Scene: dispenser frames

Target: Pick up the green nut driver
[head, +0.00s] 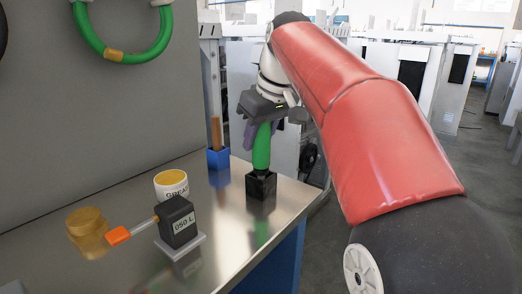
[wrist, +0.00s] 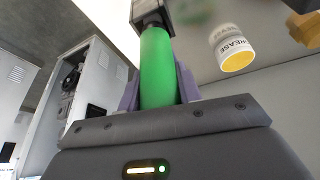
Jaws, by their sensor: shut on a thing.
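The green nut driver (head: 261,147) stands upright at the right end of the metal bench, its lower end in a small black block (head: 261,185). My gripper (head: 262,130) comes from above and is shut on the green handle, with purple fingers on either side. In the wrist view the green nut driver (wrist: 157,68) runs between the purple fingers of my gripper (wrist: 158,95), and the black block (wrist: 150,12) shows at its far end. The driver's shaft and tip are hidden.
On the bench (head: 130,200) are a grease tub (head: 172,184), a black box marked 050 L (head: 178,222) with an orange-ended rod, a brass cylinder (head: 88,232) and a blue holder (head: 218,158) with a brown stick. A grey panel (head: 100,110) stands behind. The bench's right edge is close to the block.

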